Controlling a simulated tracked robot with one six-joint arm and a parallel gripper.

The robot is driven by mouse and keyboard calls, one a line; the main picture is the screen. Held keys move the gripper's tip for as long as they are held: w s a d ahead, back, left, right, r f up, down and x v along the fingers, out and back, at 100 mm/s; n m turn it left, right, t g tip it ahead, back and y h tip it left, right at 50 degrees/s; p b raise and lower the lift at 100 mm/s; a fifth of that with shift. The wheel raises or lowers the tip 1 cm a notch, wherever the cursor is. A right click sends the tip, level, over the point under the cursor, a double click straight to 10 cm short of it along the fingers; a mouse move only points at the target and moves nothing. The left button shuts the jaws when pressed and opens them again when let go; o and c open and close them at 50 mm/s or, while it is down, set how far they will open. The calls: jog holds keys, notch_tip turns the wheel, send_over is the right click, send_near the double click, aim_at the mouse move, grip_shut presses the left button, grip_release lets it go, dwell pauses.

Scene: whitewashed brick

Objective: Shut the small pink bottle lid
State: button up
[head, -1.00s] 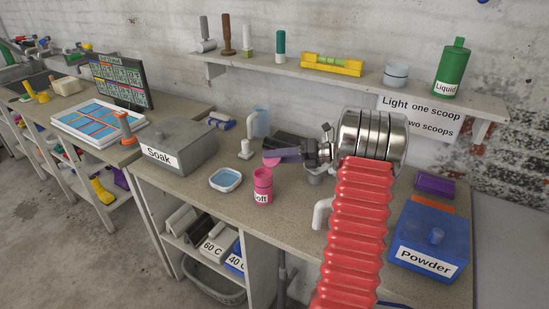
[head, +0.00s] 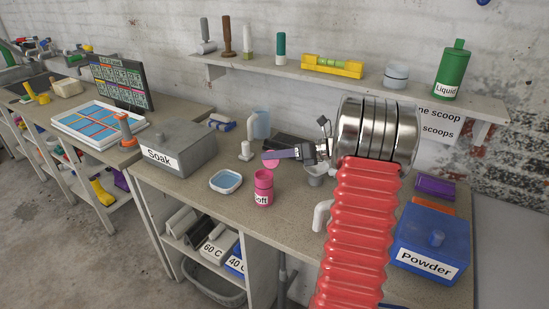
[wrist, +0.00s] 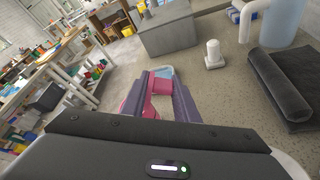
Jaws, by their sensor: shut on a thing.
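The small pink bottle (head: 263,190), with a partly readable label ending in "oft", stands upright on the counter, right of the pale blue dish. My gripper (head: 272,156) is behind and slightly above it, pointing left, with its purple-grey fingers shut on the pink lid (head: 270,162). The lid is held apart from the bottle's top in the head view and is partly hidden by the fingers. In the wrist view, pink shows between and beside the fingers (wrist: 160,88); I cannot clearly separate lid from bottle there.
A grey Soak box (head: 180,150) and the blue dish (head: 225,181) stand left. A grey cup (head: 315,175) and blue Powder box (head: 433,240) are right. A shelf (head: 350,78) runs above.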

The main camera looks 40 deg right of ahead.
aim_at(265, 161)
jog(key=n+h, duration=0.1)
jog(key=a+n, duration=0.1)
jog(key=a+r+n+h, duration=0.1)
jog(key=shift+s+r+n+t+h, duration=0.1)
jog(key=shift+s+n+t+h, duration=0.2)
jog(key=shift+s+t, duration=0.1)
jog(key=a+n+h, duration=0.1)
jog(key=n, duration=0.1)
jog(key=a+n+t+h, duration=0.1)
jog(key=n, duration=0.1)
jog(key=s+a+n+t+h, duration=0.1)
jog(key=n, duration=0.1)
jog(key=shift+a+h, duration=0.15)
jog(key=shift+h, duration=0.15)
jog(key=shift+s+a+f+n+t+h, duration=0.15)
jog(key=shift+a+n+t+h, duration=0.1)
jog(key=shift+n, duration=0.4)
jog(key=shift+s+a+f+n+t+h, duration=0.1)
jog(key=shift+a+f+n+t+h, duration=0.15)
jog(key=shift+n, duration=0.35)
jog(key=shift+s+a+f+n+t+h, duration=0.1)
jog(key=shift+a+n+t, duration=0.2)
jog(key=shift+n, duration=0.35)
jog(key=o, duration=0.6)
jog(key=s+r, duration=0.2)
jog(key=s, duration=1.1)
jog(key=shift+s, duration=0.35)
